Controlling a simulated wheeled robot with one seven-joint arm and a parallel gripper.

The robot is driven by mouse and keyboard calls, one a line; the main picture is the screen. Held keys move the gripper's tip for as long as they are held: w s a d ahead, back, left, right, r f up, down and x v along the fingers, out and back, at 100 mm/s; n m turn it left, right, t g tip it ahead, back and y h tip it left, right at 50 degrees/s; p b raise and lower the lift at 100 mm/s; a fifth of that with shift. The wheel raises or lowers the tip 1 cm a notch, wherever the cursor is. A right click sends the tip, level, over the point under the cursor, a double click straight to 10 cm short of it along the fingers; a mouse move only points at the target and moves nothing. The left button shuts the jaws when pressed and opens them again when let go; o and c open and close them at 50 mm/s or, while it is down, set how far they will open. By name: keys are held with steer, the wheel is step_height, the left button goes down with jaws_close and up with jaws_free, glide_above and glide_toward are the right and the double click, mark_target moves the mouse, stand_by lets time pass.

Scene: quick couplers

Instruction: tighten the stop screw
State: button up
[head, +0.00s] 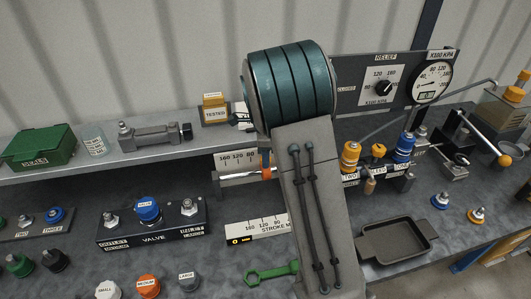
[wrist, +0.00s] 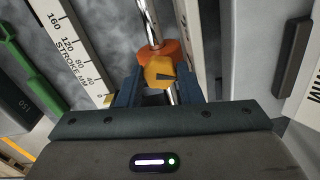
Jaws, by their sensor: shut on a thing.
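In the wrist view the stop screw (wrist: 160,73) is a yellow-orange knob with a dark mark on its face. It sits against an orange collar (wrist: 150,50) on a shiny rod (wrist: 152,22). My gripper (wrist: 160,82) has its two blue fingers on either side of the screw, shut on it. In the head view the orange collar (head: 267,173) shows on the rod left of my arm. The screw and my fingers are hidden there behind my arm.
A stroke scale (wrist: 72,45) runs beside the rod. A green wrench (head: 271,274) lies below the stroke plate (head: 256,229). The valve block (head: 152,229) stands left, a dark tray (head: 396,240) right. The shelf (head: 90,163) runs behind.

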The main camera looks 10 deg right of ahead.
steer(key=shift+m, duration=0.8)
steer(key=shift+p, duration=0.3)
steer(key=o, duration=1)
steer(key=shift+r, duration=0.1)
steer(key=shift+c, duration=0.2)
